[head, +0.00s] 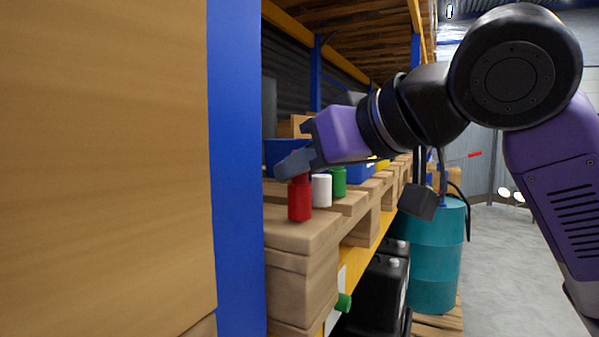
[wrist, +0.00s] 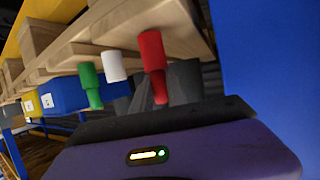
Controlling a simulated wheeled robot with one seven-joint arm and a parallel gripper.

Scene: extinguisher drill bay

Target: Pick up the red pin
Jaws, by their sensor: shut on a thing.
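The red pin (head: 300,202) has a wide lower body and a narrower top. It stands upright at the near end of a wooden pallet (head: 297,236). My gripper (head: 296,163) reaches it from the right and is shut on its narrow top. In the wrist view, which is turned over, the red pin (wrist: 151,50) has its narrow end between the grey fingers (wrist: 162,88). Its wide end appears to meet the pallet board. A white pin (head: 321,190) and a green pin (head: 338,182) stand just beyond it, apart from the fingers.
A blue rack post (head: 237,170) and a large wooden panel (head: 105,165) fill the left. Blue bins (head: 283,152) stand behind the pins. A teal drum (head: 436,255) and black canisters (head: 380,290) are below right. Open floor (head: 510,260) lies at the right.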

